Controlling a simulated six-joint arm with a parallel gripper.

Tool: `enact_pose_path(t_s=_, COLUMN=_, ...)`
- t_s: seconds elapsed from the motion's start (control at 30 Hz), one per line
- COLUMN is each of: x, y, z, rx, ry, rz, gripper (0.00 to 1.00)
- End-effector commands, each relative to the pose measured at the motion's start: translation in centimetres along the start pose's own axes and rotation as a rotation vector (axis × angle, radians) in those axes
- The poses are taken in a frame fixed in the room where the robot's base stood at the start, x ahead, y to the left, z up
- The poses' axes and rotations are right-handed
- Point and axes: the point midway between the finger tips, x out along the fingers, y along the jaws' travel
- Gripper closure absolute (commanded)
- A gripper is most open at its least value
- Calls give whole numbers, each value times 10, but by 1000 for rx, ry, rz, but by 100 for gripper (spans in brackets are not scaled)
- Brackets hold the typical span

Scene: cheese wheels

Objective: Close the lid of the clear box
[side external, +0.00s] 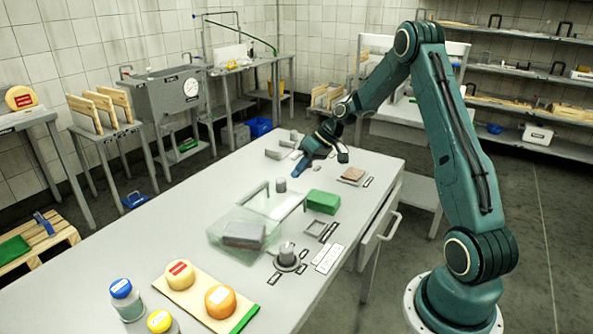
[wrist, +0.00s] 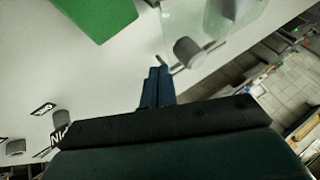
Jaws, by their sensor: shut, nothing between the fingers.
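The clear box (side external: 216,236) stands on the white table in the side external view, with a grey block (side external: 243,235) inside. A clear panel (side external: 268,203), seemingly its lid, extends from the box's far side, tilted or laid back; its exact angle is hard to tell. A grey bar handle (side external: 254,189) shows at its far end. Clear plastic also shows at the top of the wrist view (wrist: 186,18). My gripper (side external: 297,174) is beyond the panel, low over the table and apart from the box. Its blue fingers (wrist: 157,72) are together and empty.
A grey cylinder (side external: 281,185) stands near the panel's far end, close to my fingertips in the wrist view (wrist: 187,50). A green block (side external: 323,202) lies right of the panel. A round grey piece (side external: 287,256) and a cheese board (side external: 187,295) are nearer the camera.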

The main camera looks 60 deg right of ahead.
Motion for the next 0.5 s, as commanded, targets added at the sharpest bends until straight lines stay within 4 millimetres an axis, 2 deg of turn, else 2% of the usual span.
enact_pose_path(t_s=0.2, x=9, y=-16, z=0, rx=0, ry=0, rz=0, gripper=100)
enact_pose_path(t_s=0.5, x=11, y=-20, z=0, rx=1, ry=0, rz=1, gripper=100)
